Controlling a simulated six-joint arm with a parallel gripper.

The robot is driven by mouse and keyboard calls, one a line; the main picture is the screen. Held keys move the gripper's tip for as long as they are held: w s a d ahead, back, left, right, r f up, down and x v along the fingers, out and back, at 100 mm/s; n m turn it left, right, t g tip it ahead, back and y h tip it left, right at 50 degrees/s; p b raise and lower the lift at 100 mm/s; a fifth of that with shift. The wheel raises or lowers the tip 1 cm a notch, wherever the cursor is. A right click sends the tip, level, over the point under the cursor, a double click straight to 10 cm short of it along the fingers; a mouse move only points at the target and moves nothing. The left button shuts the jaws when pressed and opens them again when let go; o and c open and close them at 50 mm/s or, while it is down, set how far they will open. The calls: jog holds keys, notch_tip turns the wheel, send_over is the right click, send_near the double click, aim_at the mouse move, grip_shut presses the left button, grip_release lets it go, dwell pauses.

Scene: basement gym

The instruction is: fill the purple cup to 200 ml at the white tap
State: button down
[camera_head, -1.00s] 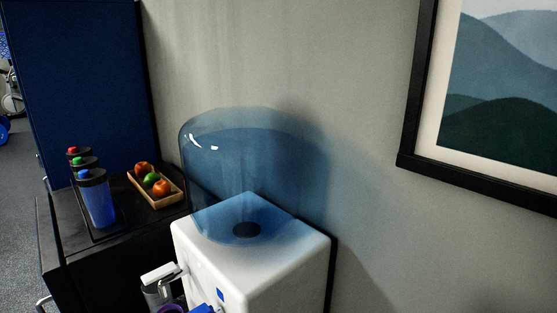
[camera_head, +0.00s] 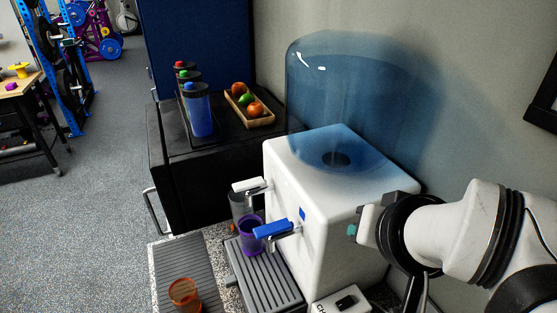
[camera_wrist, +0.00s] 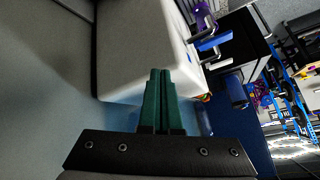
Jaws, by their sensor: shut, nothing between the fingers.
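The purple cup (camera_head: 249,238) stands upright on the grey drip tray (camera_head: 265,276) at the front of the white dispenser (camera_head: 345,215). The blue tap (camera_head: 274,230) partly covers it, and its water level is hidden. The white tap (camera_head: 248,186) is further back, with a clear grey container (camera_head: 238,204) below it. My gripper (camera_head: 352,231) is at the right, by the dispenser's side and apart from the cup. In the wrist view my gripper's green fingers (camera_wrist: 160,74) are shut and empty. There the purple cup (camera_wrist: 203,14) shows small near the top edge.
An orange cup (camera_head: 184,294) stands on a ribbed grey mat (camera_head: 180,262) at front left. A blue-tinted water bottle (camera_head: 345,85) tops the dispenser. A black cabinet (camera_head: 180,165) behind holds several shaker bottles and a fruit tray (camera_head: 262,120). A small labelled device (camera_head: 342,302) lies at front.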

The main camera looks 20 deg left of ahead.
jog(key=w+a+r+n+y, duration=0.1)
jog(key=w+a+r+n, duration=0.1)
jog(key=a, duration=0.7)
jog(key=w+a+r+n+g+y, duration=0.1)
jog(key=w+a+n, duration=0.3)
jog(key=a, duration=0.6)
jog(key=shift+a+r+n+y, duration=0.3)
jog(key=shift+r+n, duration=0.35)
jog(key=shift+n, duration=0.25)
jog(key=shift+f, duration=0.1)
send_over(238, 183)
jog(key=s+d, duration=0.2)
notch_tip(238, 183, down, 7)
notch_tip(238, 183, down, 4)
jog(key=shift+r, duration=0.1)
